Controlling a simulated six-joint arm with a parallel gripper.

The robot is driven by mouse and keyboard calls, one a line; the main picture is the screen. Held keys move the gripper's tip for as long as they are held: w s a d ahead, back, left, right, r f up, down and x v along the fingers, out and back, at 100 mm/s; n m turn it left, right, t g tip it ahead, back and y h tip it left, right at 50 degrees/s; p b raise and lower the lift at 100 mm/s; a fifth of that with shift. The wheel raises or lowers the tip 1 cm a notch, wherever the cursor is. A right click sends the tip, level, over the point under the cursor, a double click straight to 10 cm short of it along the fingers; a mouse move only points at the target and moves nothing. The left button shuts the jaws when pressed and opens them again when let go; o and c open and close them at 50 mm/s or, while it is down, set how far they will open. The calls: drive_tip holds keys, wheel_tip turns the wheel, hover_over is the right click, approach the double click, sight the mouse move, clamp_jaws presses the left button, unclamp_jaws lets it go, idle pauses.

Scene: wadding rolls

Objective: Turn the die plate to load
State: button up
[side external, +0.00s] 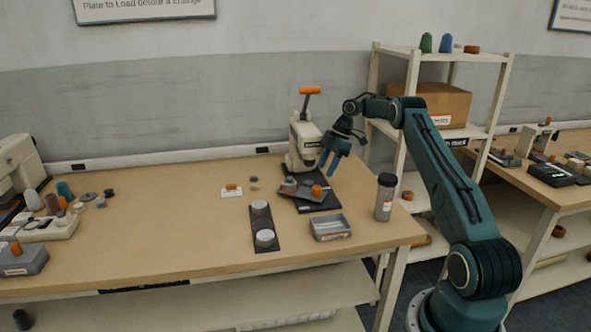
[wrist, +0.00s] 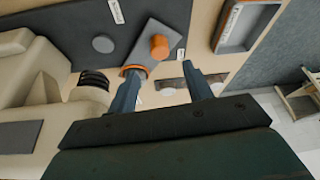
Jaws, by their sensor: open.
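The die plate (side external: 300,195) is a flat grey plate on the dark base of a cream press (side external: 303,145). It lies at an angle across the base, with an orange knob (side external: 316,190) standing on it. In the wrist view the grey plate (wrist: 165,33) and its orange knob (wrist: 160,47) lie beyond the fingertips. An orange ring (wrist: 133,70) shows at the plate's near end, by the left finger. My gripper (side external: 329,170) is open and empty, above and to the right of the knob. Its blue fingers also show in the wrist view (wrist: 162,72).
The press has an orange-topped lever (side external: 310,90). A dark strip (side external: 263,226) with two round pale pieces lies at left. The table's left middle is clear.

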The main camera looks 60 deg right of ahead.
sight(317, 187)
wheel_tip(317, 187, up, 7)
drive_tip(key=w+a+m+g+h, duration=0.2)
drive_tip(key=a+m+h, duration=0.1)
drive_tip(key=shift+f+m+g+h, duration=0.15)
drive_tip(key=shift+m+g+h, duration=0.15)
idle(0.7)
wheel_tip(317, 187, down, 14)
drive_tip(key=shift+d+r, duration=0.1)
idle(0.9)
drive_tip(key=shift+c, duration=0.2)
clamp_jaws()
